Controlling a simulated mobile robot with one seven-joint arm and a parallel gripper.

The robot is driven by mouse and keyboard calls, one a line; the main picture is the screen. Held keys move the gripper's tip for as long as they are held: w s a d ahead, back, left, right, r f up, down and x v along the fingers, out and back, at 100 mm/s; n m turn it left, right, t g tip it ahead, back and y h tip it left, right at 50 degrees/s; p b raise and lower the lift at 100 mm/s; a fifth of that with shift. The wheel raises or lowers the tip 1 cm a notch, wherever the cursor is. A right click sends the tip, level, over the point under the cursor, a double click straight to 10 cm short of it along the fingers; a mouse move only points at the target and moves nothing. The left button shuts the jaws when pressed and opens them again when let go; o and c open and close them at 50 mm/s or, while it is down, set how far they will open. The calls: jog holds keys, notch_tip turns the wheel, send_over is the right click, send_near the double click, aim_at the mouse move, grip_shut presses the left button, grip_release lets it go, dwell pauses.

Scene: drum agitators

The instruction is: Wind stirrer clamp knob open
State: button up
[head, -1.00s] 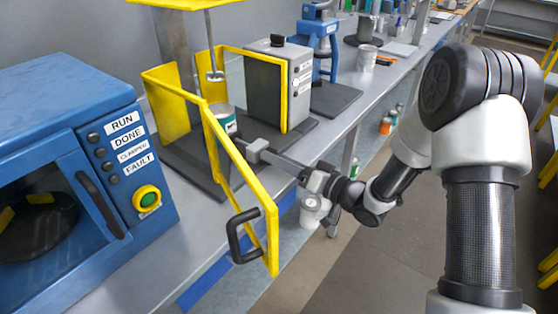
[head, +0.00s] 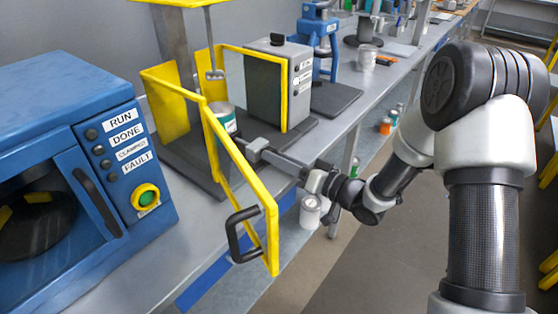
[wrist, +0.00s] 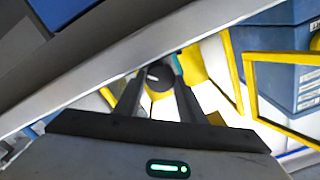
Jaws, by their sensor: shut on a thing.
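The stirrer stands behind an open yellow-framed guard door (head: 270,240), with a vertical shaft (head: 211,45) above a grey-green can (head: 224,120). The clamp knob (wrist: 158,76) is dark and round with a pale mark, and shows between my two fingers in the wrist view. My gripper (wrist: 157,92) is shut on the knob, one finger on each side. In the head view my gripper (head: 240,142) reaches in from the right, level with the can's lower part. There its fingertips and the knob are small and partly hidden by the door frame.
A blue cabinet (head: 60,80) with a green button (head: 146,197) stands at left. A grey box (head: 290,60) with a yellow-framed panel stands behind my gripper. The door handle (head: 240,235) juts over the bench front. Open floor lies at right.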

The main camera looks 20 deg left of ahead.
jog(key=n+b, duration=0.3)
jog(key=n, duration=0.1)
jog(key=shift+f+b, duration=0.2)
jog(key=shift+b, duration=0.15)
jog(key=n+b, duration=0.4)
jog(key=shift+n, duration=0.4)
jog(key=n+b, duration=0.1)
jog(key=n, duration=0.2)
jog(key=shift+s+r+b, duration=0.1)
jog(key=shift+r+b, duration=0.05)
jog(key=shift+b, duration=0.25)
jog(key=shift+n, duration=2.2)
jog(key=o, duration=1)
jog(key=shift+o, duration=0.2)
jog(key=shift+s, duration=0.1)
